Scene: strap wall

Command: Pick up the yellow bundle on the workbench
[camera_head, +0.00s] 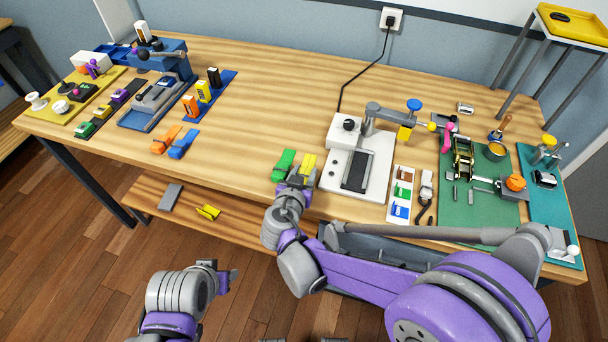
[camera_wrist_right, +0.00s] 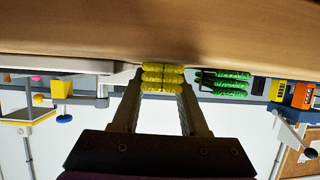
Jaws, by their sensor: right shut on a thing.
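The yellow bundle (camera_head: 307,163) is at the front edge of the workbench (camera_head: 270,100), just left of the white machine. My right gripper (camera_head: 300,176) reaches it from the front. In the right wrist view, the yellow bundle (camera_wrist_right: 162,78) sits between the fingertips of my right gripper (camera_wrist_right: 162,88), which is shut on it. The bundle looks close to the bench surface; I cannot tell if it touches. My left gripper (camera_head: 226,274) is low in front of the bench, away from the bundle; its fingers are too unclear to tell open from shut.
A green bundle (camera_head: 284,164) lies close left of the yellow one; it also shows in the wrist view (camera_wrist_right: 225,84). The white machine (camera_head: 350,160) stands close on the right. Orange (camera_head: 166,140) and blue (camera_head: 184,144) bundles lie farther left. Another yellow bundle (camera_head: 208,211) is on the lower shelf.

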